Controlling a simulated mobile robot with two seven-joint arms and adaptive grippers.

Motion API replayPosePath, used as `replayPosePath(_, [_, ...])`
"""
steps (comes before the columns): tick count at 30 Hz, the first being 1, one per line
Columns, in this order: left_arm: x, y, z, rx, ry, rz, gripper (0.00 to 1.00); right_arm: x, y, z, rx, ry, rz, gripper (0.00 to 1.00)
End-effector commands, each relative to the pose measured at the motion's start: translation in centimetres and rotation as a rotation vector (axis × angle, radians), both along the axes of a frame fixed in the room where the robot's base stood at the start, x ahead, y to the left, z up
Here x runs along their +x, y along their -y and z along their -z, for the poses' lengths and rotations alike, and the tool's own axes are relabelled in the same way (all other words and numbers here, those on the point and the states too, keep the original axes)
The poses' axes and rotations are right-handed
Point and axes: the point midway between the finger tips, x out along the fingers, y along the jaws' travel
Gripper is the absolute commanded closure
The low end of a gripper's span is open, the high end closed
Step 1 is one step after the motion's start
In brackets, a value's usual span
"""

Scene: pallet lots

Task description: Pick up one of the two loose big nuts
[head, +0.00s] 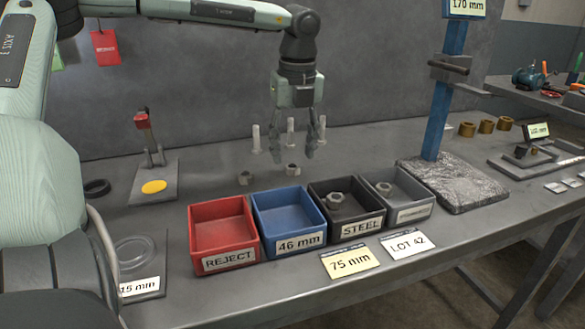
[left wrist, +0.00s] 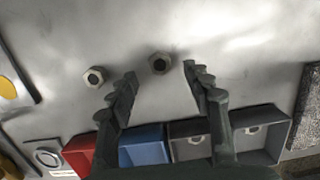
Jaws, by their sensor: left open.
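Two loose big grey nuts lie on the grey bench behind the bins: the left nut (head: 246,178) and the right nut (head: 292,169). My left gripper (head: 294,152) points down above the bench, open and empty, over the right nut. In the left wrist view, the right nut (left wrist: 160,63) shows between the spread fingertips (left wrist: 159,73), with clear space on both sides. The left nut (left wrist: 93,76) lies outside the left finger. My right gripper is not in view.
In front stand a red REJECT bin (head: 222,224), a blue 46 mm bin (head: 286,213), a black STEEL bin (head: 343,206) and a grey bin (head: 399,193); the last two hold nuts. A blue post (head: 440,110) rises at right.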

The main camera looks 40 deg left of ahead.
Motion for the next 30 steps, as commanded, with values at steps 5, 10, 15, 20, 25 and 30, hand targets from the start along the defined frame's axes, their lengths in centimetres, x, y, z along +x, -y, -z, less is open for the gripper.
replayPosePath(5, [0.1,-0.3,2.6,-0.002,-0.003,0.000,0.50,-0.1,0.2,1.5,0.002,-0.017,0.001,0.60])
replayPosePath(10, [0.2,-0.4,3.3,0.000,-0.001,0.000,0.50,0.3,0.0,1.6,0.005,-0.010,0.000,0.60])
replayPosePath(15, [0.2,-0.4,3.3,0.000,0.000,0.000,0.53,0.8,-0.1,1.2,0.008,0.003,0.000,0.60])
replayPosePath(20, [0.2,-0.4,3.2,0.000,0.000,0.000,0.72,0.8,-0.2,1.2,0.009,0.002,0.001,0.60])
replayPosePath(25, [0.2,-0.4,3.2,0.000,0.000,-0.001,0.93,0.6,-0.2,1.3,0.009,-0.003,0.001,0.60])
replayPosePath(30, [0.2,-0.4,3.2,0.000,0.000,-0.001,1.00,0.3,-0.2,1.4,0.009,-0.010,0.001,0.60])
